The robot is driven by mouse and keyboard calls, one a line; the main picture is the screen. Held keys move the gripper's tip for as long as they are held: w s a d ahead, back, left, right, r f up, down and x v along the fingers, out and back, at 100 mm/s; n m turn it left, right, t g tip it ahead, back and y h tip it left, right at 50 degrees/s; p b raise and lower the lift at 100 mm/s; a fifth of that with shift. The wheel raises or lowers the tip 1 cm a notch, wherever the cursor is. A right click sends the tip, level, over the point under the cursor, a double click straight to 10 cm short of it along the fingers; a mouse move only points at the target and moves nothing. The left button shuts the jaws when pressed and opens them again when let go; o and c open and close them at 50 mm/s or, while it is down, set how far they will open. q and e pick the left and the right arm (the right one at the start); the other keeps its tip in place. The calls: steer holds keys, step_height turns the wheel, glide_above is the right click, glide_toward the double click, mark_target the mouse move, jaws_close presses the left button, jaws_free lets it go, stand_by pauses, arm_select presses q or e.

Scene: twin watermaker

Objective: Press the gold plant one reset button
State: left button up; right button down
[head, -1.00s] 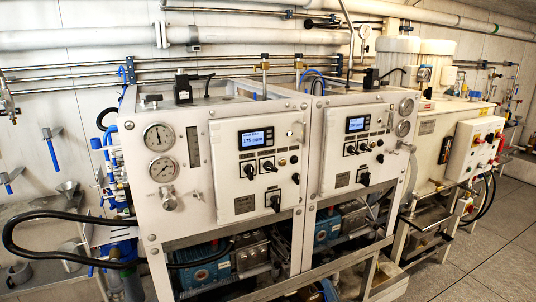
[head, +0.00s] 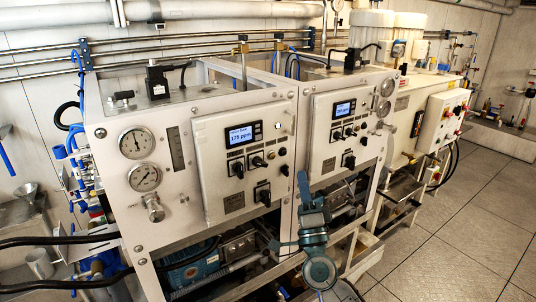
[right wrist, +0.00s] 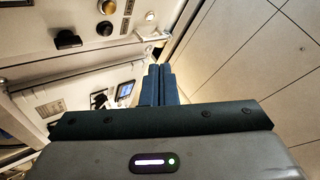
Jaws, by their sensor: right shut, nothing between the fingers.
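The plant one panel (head: 215,190) is the nearer white cabinet front, with a lit display (head: 240,134) reading about 175 ppm. The small gold button (head: 271,155) sits right of the black switches and beside a black knob; it appears also at the top edge of the right wrist view (right wrist: 107,7). My right gripper (head: 303,180) is shut and empty, pointing up, in front of the gap between the two panels, below and right of the gold button and apart from it. Its blue fingers (right wrist: 158,85) are together in the right wrist view. My left gripper is not in view.
The plant two panel (head: 325,165) stands to the right with its own display and switches. Two round gauges (head: 140,160) and a valve knob (head: 153,207) are at the left. Black hoses (head: 55,241) jut out at left. The tiled floor (head: 450,230) at right is clear.

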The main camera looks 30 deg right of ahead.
mark_target(272, 156)
steer(key=shift+w+a+b, duration=0.2)
steer(key=shift+w+b, duration=0.45)
steer(key=shift+w, duration=1.55)
steer(key=shift+w+a+b, duration=0.15)
steer(key=shift+w+b, duration=0.45)
steer(key=shift+w, duration=1.6)
steer(key=shift+w+y, duration=0.3)
steer(key=shift+w, duration=0.15)
steer(key=shift+w, duration=0.4)
steer(key=shift+s, duration=0.2)
steer(key=shift+s+p, duration=0.4)
steer(key=shift+s, duration=0.3)
